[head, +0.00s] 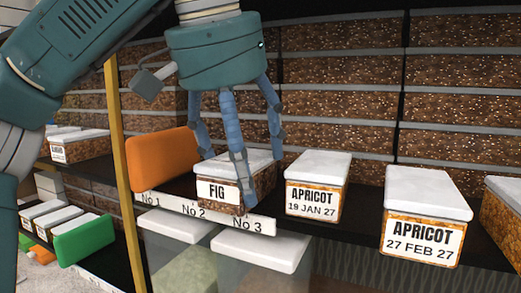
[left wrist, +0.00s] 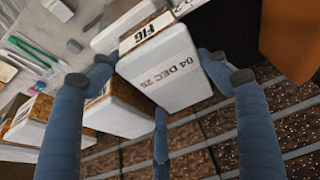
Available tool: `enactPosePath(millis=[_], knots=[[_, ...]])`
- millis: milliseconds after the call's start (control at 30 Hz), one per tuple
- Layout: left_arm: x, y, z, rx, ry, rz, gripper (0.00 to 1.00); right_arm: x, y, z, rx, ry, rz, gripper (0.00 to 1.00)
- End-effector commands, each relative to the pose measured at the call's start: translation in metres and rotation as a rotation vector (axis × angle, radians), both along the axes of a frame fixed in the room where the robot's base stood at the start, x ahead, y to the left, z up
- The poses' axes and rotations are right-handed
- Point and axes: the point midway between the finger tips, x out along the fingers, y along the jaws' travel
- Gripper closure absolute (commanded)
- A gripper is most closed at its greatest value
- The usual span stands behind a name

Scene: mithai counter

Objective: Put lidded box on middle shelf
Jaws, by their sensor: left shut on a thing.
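The lidded box labelled FIG (head: 218,191) has a white lid and brown speckled sides. It sits on or just above the dark shelf (head: 350,236), behind the label strip at No 2 and No 3; I cannot tell if it touches. My left gripper (head: 240,165) comes down from above with its blue fingers around the box and is shut on it. In the left wrist view the white lid of the FIG box (left wrist: 175,75), marked 04 DEC 26, lies between the fingers. My right gripper is not in view.
An orange block (head: 162,160) stands left of the FIG box. To its right are two APRICOT boxes, dated 19 JAN 27 (head: 315,190) and 27 FEB 27 (head: 427,222). White-lidded clear containers (head: 262,250) stand below. A yellow post (head: 122,170) rises at left.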

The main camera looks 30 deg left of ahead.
Motion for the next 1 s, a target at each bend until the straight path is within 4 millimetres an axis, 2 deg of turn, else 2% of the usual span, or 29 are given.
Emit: enactPosePath(millis=[33, 100, 200, 267, 367, 500, 633, 867, 900, 967, 1000], knots=[[0.003, 0.000, 0.002, 0.000, -0.002, -0.001, 0.59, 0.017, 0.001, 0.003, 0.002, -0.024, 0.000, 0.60], [0.008, 0.000, 0.002, -0.001, -0.001, -0.002, 0.59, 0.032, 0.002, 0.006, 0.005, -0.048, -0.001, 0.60], [0.023, 0.001, 0.002, -0.002, 0.002, -0.001, 0.59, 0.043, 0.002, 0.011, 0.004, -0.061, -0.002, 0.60], [0.034, 0.001, 0.003, -0.002, 0.002, -0.002, 0.59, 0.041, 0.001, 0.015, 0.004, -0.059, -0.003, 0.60], [0.049, 0.002, 0.002, -0.002, 0.001, -0.001, 0.59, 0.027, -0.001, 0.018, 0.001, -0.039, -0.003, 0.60], [0.047, 0.003, 0.000, -0.003, -0.004, -0.001, 0.59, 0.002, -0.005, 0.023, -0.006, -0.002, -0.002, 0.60], [0.047, 0.003, -0.001, -0.003, -0.004, 0.001, 0.59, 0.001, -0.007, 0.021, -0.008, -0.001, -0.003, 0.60], [0.047, 0.003, -0.007, -0.002, -0.002, 0.000, 0.59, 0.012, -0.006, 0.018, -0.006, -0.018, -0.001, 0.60], [0.047, 0.003, -0.006, -0.001, -0.001, 0.001, 0.18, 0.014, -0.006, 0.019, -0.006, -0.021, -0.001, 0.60], [0.047, 0.003, -0.006, -0.001, -0.002, 0.001, 0.06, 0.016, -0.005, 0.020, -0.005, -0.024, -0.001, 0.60], [0.047, 0.003, -0.005, -0.001, -0.002, 0.001, 0.05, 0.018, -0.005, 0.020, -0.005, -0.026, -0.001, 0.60]])
